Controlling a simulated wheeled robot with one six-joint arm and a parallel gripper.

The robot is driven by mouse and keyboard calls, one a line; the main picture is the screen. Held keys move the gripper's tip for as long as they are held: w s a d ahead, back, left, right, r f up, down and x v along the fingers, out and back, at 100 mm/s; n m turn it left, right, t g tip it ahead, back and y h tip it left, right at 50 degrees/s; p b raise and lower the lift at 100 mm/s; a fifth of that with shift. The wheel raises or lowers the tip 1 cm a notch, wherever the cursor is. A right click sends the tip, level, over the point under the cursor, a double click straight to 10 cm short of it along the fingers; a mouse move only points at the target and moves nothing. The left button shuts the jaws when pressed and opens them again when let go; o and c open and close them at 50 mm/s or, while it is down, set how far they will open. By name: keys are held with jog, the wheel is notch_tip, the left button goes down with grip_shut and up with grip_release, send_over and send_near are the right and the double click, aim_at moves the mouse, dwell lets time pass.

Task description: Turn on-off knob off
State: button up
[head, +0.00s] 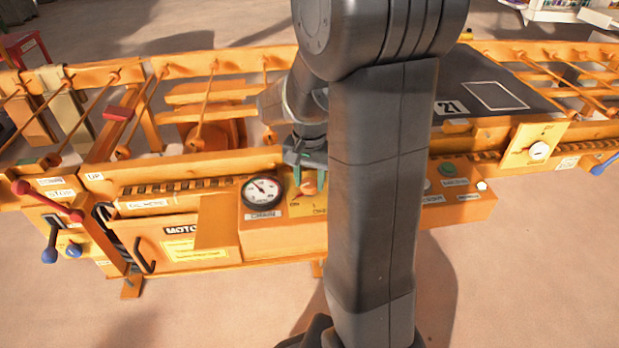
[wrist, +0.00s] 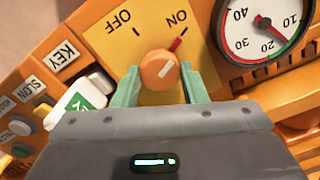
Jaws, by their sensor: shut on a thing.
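In the head view my gripper (head: 309,182) reaches down to the orange knob (head: 309,187) on the front panel, right of the gauge. My arm hides part of the panel there.
A round gauge (wrist: 263,25) sits right of the knob plate in the wrist view. A white-framed green switch (wrist: 82,103) and a KEY label (wrist: 62,55) are at the left.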

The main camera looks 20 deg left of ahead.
jog(key=shift+r+n, duration=0.1)
jog(key=shift+n, duration=0.3)
jog(key=n+p, duration=0.2)
jog(key=shift+r+n, duration=0.1)
jog(key=shift+n, duration=0.2)
jog(key=n+p, duration=0.2)
jog(key=n, duration=0.1)
jog(key=shift+n, duration=0.3)
jog(key=n+p, duration=0.1)
jog(key=n, duration=0.2)
jog(key=shift+n, duration=0.3)
jog(key=shift+n+p, duration=0.7)
jog(key=shift+n, duration=0.9)
jog(key=o, duration=1)
